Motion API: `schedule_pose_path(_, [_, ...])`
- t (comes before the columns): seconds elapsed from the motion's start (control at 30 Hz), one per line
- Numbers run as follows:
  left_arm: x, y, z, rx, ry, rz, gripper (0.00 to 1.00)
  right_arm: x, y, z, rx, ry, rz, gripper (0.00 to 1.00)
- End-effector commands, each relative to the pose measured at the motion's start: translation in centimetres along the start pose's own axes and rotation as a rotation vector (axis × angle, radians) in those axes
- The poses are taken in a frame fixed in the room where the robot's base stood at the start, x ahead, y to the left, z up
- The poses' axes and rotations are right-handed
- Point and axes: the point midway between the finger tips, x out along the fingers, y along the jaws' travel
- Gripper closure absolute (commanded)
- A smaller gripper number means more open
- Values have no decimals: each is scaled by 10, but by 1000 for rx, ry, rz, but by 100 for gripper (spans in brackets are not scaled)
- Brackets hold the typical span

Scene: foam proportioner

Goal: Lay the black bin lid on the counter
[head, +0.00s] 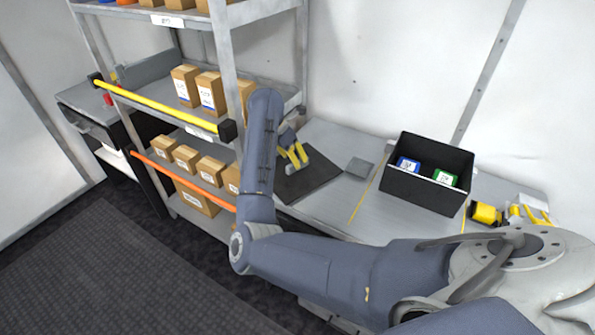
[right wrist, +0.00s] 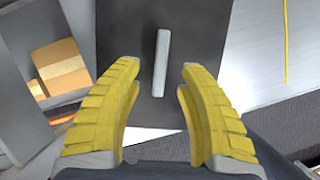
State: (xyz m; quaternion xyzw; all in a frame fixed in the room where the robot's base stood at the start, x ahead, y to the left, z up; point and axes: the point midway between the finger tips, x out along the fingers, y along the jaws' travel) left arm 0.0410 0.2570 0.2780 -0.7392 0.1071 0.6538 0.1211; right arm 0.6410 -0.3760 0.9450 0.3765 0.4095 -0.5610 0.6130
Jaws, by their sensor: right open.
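The black bin lid (head: 318,177) appears to lie flat on the left part of the grey counter (head: 335,213), close to the shelf rack. It also fills the upper middle of the right wrist view (right wrist: 205,50). Its grey bar handle (right wrist: 162,62) is upright in that view, ahead of the fingertips and in line with the gap between them. My right gripper (head: 294,156) is over the lid; its yellow fingers (right wrist: 160,65) are open, with a clear gap on both sides of the handle. The open black bin (head: 423,190) stands farther right on the counter. My left gripper is not in view.
The bin holds a blue item (head: 408,166) and a green item (head: 444,178). A small grey plate (head: 359,168) lies between lid and bin. A yellow object (head: 486,213) is at the right. A metal shelf rack with cardboard boxes (head: 209,92) stands close left of the lid.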

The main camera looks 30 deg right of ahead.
Motion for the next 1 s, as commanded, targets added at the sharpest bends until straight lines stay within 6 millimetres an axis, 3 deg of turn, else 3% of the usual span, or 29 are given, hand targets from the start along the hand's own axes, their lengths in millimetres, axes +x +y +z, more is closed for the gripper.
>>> schedule_pose_path(0.3, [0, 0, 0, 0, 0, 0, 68, 37, -1, 1, -2, -3, -3, 60])
schedule_pose_path(0.7, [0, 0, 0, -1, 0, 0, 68, 42, -1, 1, 0, -2, -2, 60])
schedule_pose_path(1.0, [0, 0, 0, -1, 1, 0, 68, 42, -1, 1, 0, -2, -2, 95])
